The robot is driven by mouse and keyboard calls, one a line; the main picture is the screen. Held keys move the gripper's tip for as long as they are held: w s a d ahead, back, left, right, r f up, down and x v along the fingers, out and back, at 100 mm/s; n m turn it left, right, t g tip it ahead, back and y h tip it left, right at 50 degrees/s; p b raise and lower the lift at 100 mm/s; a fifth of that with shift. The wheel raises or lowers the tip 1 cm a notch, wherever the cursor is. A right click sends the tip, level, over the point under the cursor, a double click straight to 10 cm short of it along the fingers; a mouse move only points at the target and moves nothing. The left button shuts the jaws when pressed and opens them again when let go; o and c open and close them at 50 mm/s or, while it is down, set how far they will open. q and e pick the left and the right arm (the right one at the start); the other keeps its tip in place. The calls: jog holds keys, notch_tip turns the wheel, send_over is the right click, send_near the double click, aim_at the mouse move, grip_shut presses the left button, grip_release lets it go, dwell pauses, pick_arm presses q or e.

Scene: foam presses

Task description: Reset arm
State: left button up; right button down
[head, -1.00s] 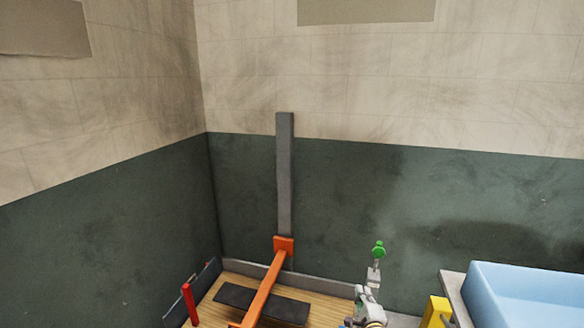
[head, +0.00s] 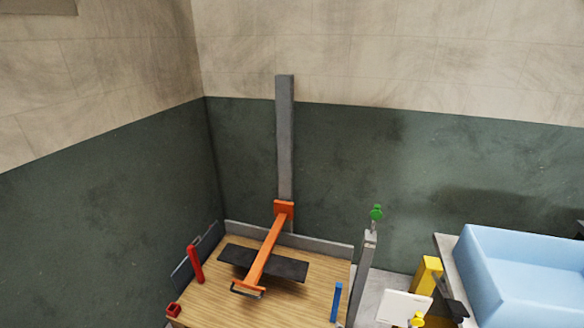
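The orange press arm (head: 266,246) reaches forward from an orange bracket (head: 284,210) low on a tall grey post (head: 285,140). It slopes down toward the front, above a dark flat pad (head: 290,267) on a wooden table (head: 215,300). A black bar handle (head: 248,291) is at its near end. I cannot tell whether the arm touches the pad. Neither of my grippers can be made out in this view.
A red post (head: 195,264) and a small red block (head: 173,310) are at the table's left, and a blue post (head: 336,302) at its right. A grey post with a green knob (head: 377,212) stands beside it. Farther right are a yellow block (head: 428,275) and a light blue bin (head: 520,270).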

jog(key=s+d+f+n+g+h, duration=0.1)
jog(key=s+d+f+n+g, duration=0.15)
jog(key=s+f, duration=0.7)
jog(key=s+d+f+n+g, duration=0.1)
jog(key=s+f+n+g, duration=0.25)
jog(key=s+f, duration=0.65)
jog(key=s+d+f+n+g, duration=0.1)
jog(key=s+d, duration=0.1)
jog(key=s, duration=1.2)
jog(key=s+d+f+g+h, duration=0.1)
jog(key=s+d+f, duration=0.1)
jog(key=s, duration=1.2)
jog(key=shift+s+d+n+g, duration=0.25)
jog(key=shift+d+n+g, duration=0.15)
jog(key=shift+d, duration=0.2)
